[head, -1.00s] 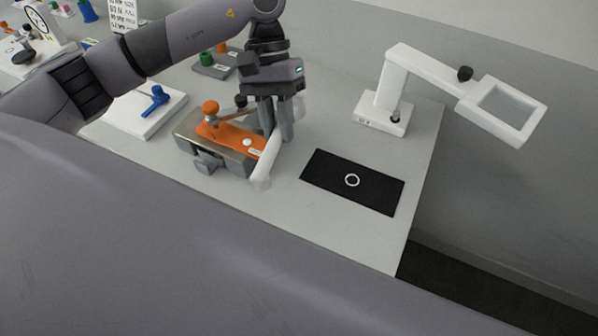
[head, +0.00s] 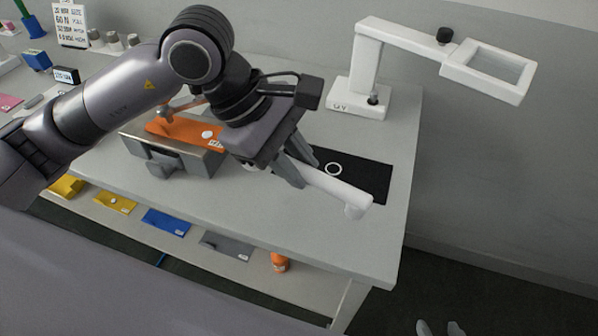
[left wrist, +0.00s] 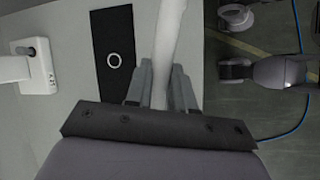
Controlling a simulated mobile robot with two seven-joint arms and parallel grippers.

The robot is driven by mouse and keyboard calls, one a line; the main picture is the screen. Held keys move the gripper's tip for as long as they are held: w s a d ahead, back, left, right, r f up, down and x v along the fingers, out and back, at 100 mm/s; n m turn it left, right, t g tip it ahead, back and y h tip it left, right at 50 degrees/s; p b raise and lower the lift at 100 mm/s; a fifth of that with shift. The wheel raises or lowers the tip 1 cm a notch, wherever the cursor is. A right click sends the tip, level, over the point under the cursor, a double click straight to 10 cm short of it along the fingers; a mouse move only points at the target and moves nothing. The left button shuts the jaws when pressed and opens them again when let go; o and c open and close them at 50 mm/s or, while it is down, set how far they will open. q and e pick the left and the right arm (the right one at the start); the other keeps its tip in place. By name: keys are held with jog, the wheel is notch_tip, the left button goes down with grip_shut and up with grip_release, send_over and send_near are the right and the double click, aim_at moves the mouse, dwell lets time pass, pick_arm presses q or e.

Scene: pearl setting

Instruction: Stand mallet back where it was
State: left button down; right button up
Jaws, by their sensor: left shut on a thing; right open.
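The white mallet (head: 335,188) is in my left gripper (head: 292,172), whose fingers are shut around it. It is held tilted above the table's front right part, its far end pointing right and down in the head view. In the left wrist view the mallet (left wrist: 168,45) runs up from between the fingers (left wrist: 160,85). A black mat (head: 375,178) with a white ring (head: 333,169) lies behind the mallet, partly hidden by it and the gripper.
A white arm lamp or magnifier (head: 368,75) stands behind the mat. A metal box with an orange plate (head: 180,135) is left of my left gripper. A lower shelf holds coloured plates (head: 166,222) and an orange bottle (head: 279,262). The table's right front is clear.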

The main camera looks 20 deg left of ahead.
pick_arm(q)
jog(key=shift+s+d+r+n, duration=0.15)
jog(key=shift+s+d+n, duration=0.15)
jog(key=shift+n, duration=0.2)
jog(key=shift+d+b, duration=0.1)
jog(key=shift+b, duration=0.5)
notch_tip(320, 180, down, 3)
jog(key=b, duration=0.3)
jog(key=shift+f+b, duration=0.3)
jog(key=shift+b, duration=0.1)
notch_tip(320, 180, down, 4)
jog(key=b, duration=0.5)
jog(key=shift+f, duration=0.15)
jog(key=shift+f, duration=0.6)
jog(key=c, duration=0.9)
grip_release()
